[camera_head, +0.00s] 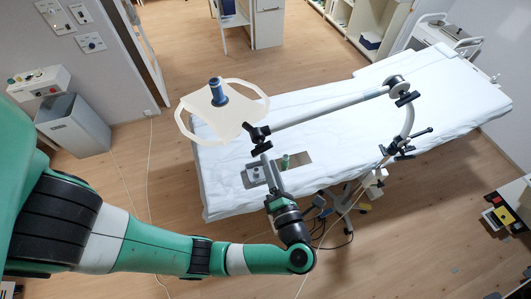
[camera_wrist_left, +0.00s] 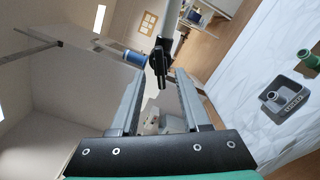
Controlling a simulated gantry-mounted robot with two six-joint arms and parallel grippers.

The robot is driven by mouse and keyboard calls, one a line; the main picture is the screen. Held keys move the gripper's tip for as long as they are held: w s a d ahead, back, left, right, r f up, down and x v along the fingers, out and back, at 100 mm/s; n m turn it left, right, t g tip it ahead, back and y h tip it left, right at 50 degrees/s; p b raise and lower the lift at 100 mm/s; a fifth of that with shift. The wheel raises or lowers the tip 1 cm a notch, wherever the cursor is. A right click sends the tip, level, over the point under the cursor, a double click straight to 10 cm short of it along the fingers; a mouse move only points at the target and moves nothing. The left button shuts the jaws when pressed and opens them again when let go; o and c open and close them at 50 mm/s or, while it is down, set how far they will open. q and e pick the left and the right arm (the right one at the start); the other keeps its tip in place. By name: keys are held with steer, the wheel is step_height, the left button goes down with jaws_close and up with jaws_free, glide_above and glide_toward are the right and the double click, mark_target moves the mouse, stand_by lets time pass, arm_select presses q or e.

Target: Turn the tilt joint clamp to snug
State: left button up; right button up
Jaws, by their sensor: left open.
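The black tilt joint clamp (camera_head: 258,136) sits at the near-left end of the long grey arm, beside the white plate (camera_head: 212,112) with its pale hoop. Its black lever hangs on the near side. In the left wrist view the clamp (camera_wrist_left: 161,60) lies straight ahead, its lever end between or just beyond my fingertips; I cannot tell which. My left gripper (camera_head: 265,160) is open, just below the lever in the head view, with no visible grip on it. Its two fingers also frame the lever in the left wrist view (camera_wrist_left: 160,80). My right gripper is not in view.
A blue-topped cylinder (camera_head: 217,92) stands on the plate. Other black clamps are at the elbow (camera_head: 405,98) and couch-side post (camera_head: 399,151).

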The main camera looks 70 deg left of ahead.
arm_select(q)
steer(key=d, duration=0.2)
steer(key=d+b, duration=0.1)
steer(key=d, duration=0.2)
steer(key=shift+s+d, duration=0.2)
steer(key=shift+d, duration=0.1)
